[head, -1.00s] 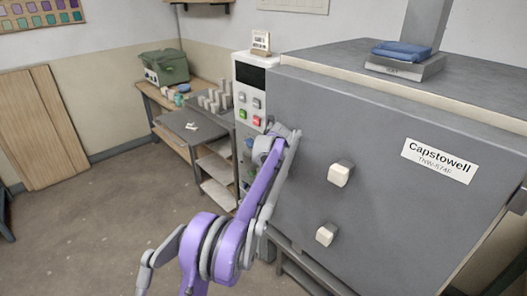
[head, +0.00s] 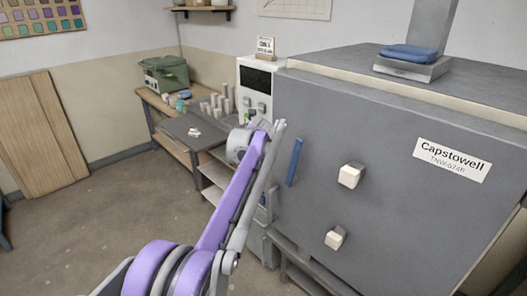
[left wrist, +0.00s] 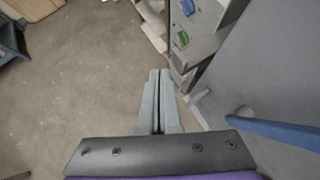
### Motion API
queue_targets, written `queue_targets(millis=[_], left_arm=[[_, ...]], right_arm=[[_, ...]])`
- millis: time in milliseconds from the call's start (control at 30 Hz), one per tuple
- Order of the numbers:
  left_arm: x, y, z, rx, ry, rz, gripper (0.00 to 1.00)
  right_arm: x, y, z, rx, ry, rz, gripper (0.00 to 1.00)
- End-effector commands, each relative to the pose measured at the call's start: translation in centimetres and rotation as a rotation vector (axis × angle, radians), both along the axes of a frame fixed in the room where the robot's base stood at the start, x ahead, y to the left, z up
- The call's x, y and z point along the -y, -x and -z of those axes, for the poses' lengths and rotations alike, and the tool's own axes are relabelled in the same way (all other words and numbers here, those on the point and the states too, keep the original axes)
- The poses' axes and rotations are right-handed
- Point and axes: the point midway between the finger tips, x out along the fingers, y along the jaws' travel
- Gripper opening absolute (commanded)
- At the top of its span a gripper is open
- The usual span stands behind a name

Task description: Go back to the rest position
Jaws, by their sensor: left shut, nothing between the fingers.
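My left arm reaches up from the bottom of the head view, its wrist in front of the control panel beside the kiln. My left gripper (left wrist: 159,76) shows in the left wrist view with its two grey fingers together and nothing between them. It points down over the floor and is apart from the blue handle. In the head view its fingers are mostly hidden behind the arm. The grey kiln (head: 390,175) fills the right side, with a long blue handle (head: 295,161) on its front; the handle also shows in the left wrist view (left wrist: 275,130). My right gripper is not in view.
The white control panel (head: 257,78) stands left of the kiln, partly covered by my arm. A table (head: 180,131) with grey cylinders and a green case (head: 165,75) is behind. Wooden boards (head: 38,135) lean on the left wall. Floor (head: 110,210) at left is clear.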

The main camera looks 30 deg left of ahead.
Motion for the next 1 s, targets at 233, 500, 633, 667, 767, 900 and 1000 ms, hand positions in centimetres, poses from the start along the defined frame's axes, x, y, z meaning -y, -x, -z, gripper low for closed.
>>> queue_targets(millis=[233,500,633,667,767,900,1000], left_arm=[[0.1,0.3,-0.2,0.004,0.006,-0.004,0.00],[7.4,5.7,0.9,0.219,0.331,-0.278,0.00],[12.8,11.1,3.0,0.369,0.607,-0.541,0.00],[14.0,12.4,3.6,0.398,0.668,-0.605,0.00],[17.8,17.0,5.9,0.485,0.870,-0.831,0.00],[22.6,23.9,10.0,0.572,1.127,-1.173,0.00],[25.3,28.5,13.2,0.611,1.274,-1.418,0.00]], right_arm=[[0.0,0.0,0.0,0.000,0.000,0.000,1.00],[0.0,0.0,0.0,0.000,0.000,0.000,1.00],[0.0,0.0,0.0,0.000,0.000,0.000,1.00],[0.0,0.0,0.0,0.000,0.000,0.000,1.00],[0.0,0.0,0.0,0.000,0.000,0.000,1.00],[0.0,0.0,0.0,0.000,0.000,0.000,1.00],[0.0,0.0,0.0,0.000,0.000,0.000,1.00]])
